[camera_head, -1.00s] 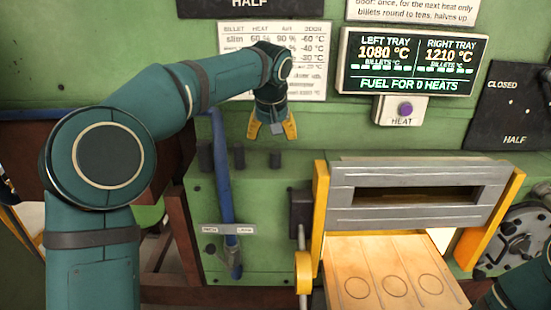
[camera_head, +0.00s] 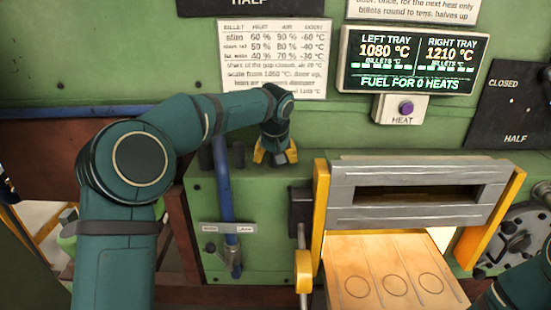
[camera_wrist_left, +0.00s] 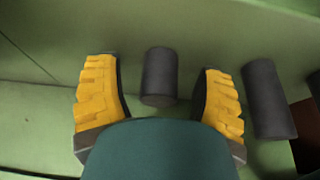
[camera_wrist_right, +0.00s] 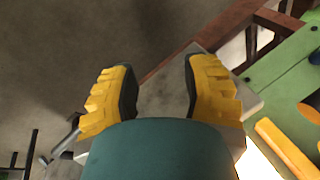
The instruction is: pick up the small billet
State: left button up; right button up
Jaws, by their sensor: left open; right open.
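The small billet (camera_wrist_left: 159,76) is a short dark grey cylinder on the green ledge (camera_wrist_left: 40,130). In the left wrist view it stands between the fingers of my left gripper (camera_wrist_left: 160,95), with a gap on each side. The gripper is open. In the head view my left gripper (camera_head: 275,152) is down at the ledge beside two other dark billets and largely hides the small one. My right gripper (camera_wrist_right: 157,92) is open and empty in the right wrist view. In the head view only part of my right arm shows at the lower right.
A taller dark billet (camera_wrist_left: 268,98) stands just right of the left gripper in its wrist view; another shows at the edge. A blue lever (camera_head: 224,190) rises in front of the ledge. The furnace door (camera_head: 415,195) and a marked plate (camera_head: 390,270) are at right.

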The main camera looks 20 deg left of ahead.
pick_arm(q)
grip_shut()
jog(key=shift+r, duration=0.1)
